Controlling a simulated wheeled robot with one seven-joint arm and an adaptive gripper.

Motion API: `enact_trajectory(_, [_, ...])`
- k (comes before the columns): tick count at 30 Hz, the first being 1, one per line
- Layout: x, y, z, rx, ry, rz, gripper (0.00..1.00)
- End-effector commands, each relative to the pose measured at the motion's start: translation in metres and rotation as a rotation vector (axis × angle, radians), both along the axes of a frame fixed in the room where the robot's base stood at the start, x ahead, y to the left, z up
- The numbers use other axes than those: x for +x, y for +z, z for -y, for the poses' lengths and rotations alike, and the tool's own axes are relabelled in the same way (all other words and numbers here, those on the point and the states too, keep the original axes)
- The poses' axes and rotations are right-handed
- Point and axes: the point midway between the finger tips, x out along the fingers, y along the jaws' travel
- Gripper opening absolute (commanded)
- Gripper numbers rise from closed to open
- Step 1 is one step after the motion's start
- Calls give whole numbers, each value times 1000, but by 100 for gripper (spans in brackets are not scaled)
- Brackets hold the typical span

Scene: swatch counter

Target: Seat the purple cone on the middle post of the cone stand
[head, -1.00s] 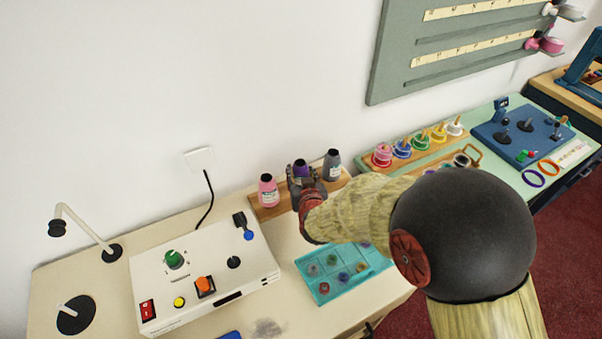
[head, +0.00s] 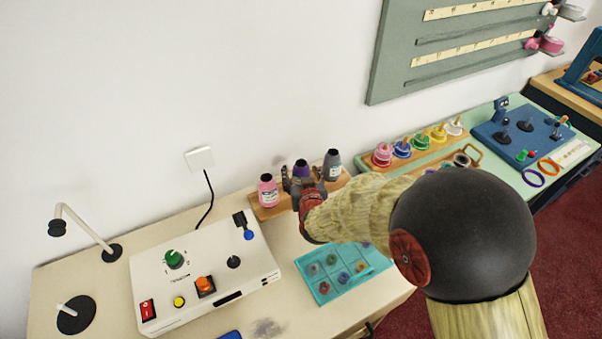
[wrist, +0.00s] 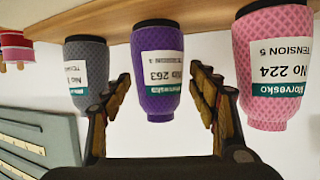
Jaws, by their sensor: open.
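The purple cone (head: 301,168) stands upright in the middle of the wooden cone stand (head: 266,212), between a pink cone (head: 268,190) and a grey cone (head: 333,165). In the wrist view, which is upside down, the purple cone (wrist: 158,75) has its dark wide end against the stand's board (wrist: 110,22). Its label faces me. My gripper (head: 300,186) is open, with one finger on each side of the purple cone and visible gaps between. The middle post is hidden inside or behind the cone.
The pink and grey cones stand close on either side of my fingers. A white control box (head: 200,275) is at the left and a teal tray (head: 325,287) lies in front. A rack of coloured spools (head: 420,145) is to the right. The wall is close behind.

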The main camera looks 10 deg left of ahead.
Motion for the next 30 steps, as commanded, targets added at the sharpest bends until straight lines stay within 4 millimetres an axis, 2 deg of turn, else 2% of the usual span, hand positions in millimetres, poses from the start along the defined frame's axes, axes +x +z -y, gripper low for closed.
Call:
enact_trajectory(8, [-14, 7, 4, 2, 1, 1, 60])
enact_trajectory(21, [-82, 37, 27, 3, 1, 2, 60])
enact_trajectory(30, [-104, 45, 34, 0, 0, 0, 60])
